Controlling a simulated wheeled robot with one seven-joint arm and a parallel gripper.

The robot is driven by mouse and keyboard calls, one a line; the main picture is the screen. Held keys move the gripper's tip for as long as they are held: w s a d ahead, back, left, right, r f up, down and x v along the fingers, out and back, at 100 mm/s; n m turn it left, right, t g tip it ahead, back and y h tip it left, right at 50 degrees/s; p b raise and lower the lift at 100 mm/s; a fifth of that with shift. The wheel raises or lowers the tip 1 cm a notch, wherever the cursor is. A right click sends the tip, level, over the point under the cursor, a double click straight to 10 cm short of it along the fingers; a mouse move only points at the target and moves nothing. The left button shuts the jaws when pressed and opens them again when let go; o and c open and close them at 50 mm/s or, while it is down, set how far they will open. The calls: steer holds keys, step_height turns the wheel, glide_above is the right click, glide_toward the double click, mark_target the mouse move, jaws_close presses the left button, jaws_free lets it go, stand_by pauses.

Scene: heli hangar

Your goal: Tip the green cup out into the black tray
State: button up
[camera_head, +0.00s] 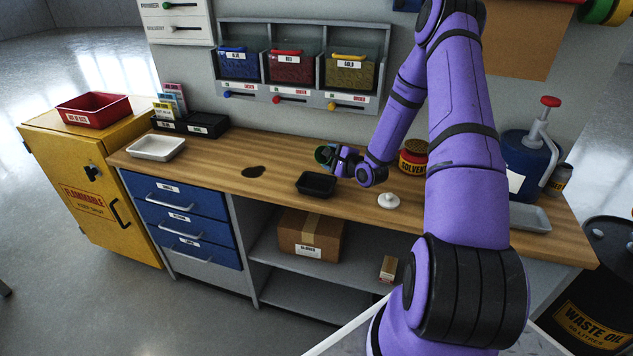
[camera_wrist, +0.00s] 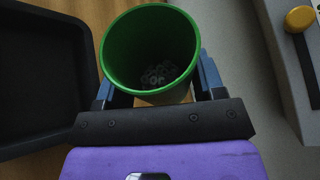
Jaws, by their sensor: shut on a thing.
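My gripper (camera_head: 338,160) is shut on the green cup (camera_head: 322,154), with one blue finger on each side of it. In the wrist view my gripper (camera_wrist: 158,88) holds the green cup (camera_wrist: 118,62) with its mouth partly toward the camera. Several small dark nut-like pieces (camera_wrist: 160,76) lie at the cup's bottom. The black tray (camera_head: 316,191) is on the wooden bench, just in front of and below the cup. In the wrist view the black tray (camera_wrist: 78,128) lies left of the cup. The cup's exact tilt is hard to tell.
A white lid-like piece (camera_head: 388,201) lies right of the tray, and a dark spill (camera_head: 253,171) lies to its left. A red solvent tin (camera_head: 413,158) and blue pump can (camera_head: 525,160) stand to the right. A white tray (camera_head: 156,148) is at far left. Wall bins (camera_head: 290,68) hang behind.

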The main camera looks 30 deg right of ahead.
mark_target(331, 159)
steer(key=shift+n, duration=0.4)
steer(key=shift+a+r+n+t+h, duration=0.15)
steer(key=shift+r+n+t+h, duration=0.2)
steer(key=shift+n, duration=0.25)
steer(key=shift+s+a+r+n+t, duration=0.35)
steer(key=shift+a+n+t, duration=0.1)
steer(key=shift+a+n, duration=0.3)
steer(key=shift+d+f+n, duration=0.1)
steer(key=shift+f+n, duration=0.2)
steer(key=shift+n, duration=0.15)
steer(key=shift+n+t, duration=0.3)
steer(key=shift+n, duration=0.1)
steer(key=shift+s+a, duration=0.1)
steer(key=shift+a, duration=0.1)
steer(key=shift+s+a+r+n+t+b, duration=0.1)
steer(key=shift+a+r+n+t+b, duration=0.15)
steer(key=shift+n, duration=0.5)
steer(key=shift+s+a+r+n+t+b, duration=0.15)
steer(key=shift+r+n+t, duration=0.15)
steer(key=shift+n, duration=0.45)
steer(key=shift+a+r+n+t+b, duration=0.1)
steer(key=shift+a+n+t+b, duration=0.15)
steer(key=shift+n, duration=0.2)
steer(key=shift+a+r+n+t+b, duration=0.1)
steer(key=shift+n+b, duration=0.2)
steer(key=shift+n, duration=0.15)
stand_by(0.5)
